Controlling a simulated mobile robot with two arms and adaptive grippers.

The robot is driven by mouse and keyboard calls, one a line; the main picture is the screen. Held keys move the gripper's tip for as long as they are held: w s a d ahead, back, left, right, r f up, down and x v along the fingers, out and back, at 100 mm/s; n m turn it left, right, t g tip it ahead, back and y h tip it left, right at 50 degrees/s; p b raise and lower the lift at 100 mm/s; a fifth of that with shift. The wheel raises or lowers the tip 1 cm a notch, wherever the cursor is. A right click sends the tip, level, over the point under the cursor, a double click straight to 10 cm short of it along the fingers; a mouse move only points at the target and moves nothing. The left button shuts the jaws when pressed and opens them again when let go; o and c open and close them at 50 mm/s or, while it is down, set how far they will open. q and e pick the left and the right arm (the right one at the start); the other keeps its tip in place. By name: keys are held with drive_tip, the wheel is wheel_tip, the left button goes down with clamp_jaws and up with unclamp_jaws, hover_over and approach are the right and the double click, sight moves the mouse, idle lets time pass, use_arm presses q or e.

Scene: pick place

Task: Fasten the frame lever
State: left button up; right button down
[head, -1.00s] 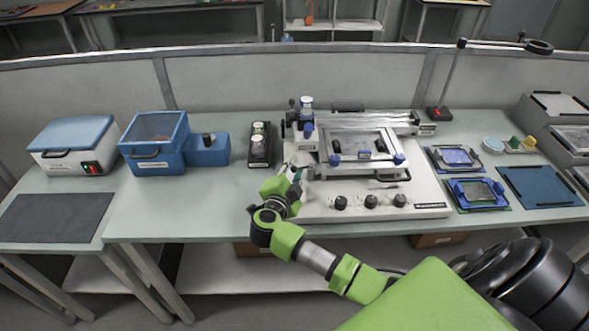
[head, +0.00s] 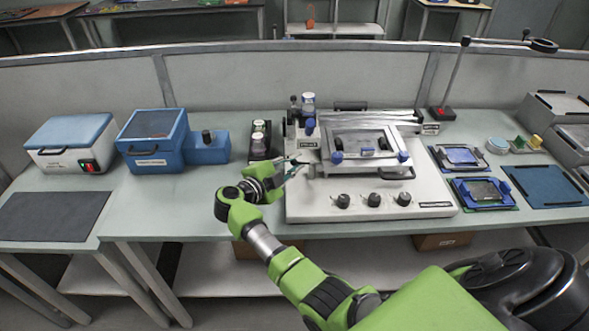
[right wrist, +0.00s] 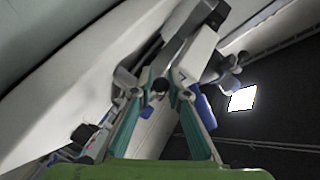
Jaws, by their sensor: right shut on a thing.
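The white machine (head: 430,197) stands on the table with a metal frame (head: 345,144) on top. The frame has blue knobs at its front corners and a dark handle at its front edge. My right gripper (head: 301,168) reaches in from the left to the frame's left side. In the right wrist view its teal fingers (right wrist: 158,92) close around a small dark-ended part, which appears to be the frame lever (right wrist: 158,86). The fingers hide much of it, and its exact position is hard to tell. My left gripper is out of view.
A black holder with bottles (head: 259,140) stands just left of the machine, close behind my right gripper. Blue boxes (head: 153,142) stand farther left. Blue-framed pieces (head: 484,193) lie to the right.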

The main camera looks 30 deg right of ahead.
drive_tip(key=shift+d+r, duration=0.1)
drive_tip(key=c, duration=2)
unclamp_jaws()
drive_tip(key=shift+o, duration=0.2)
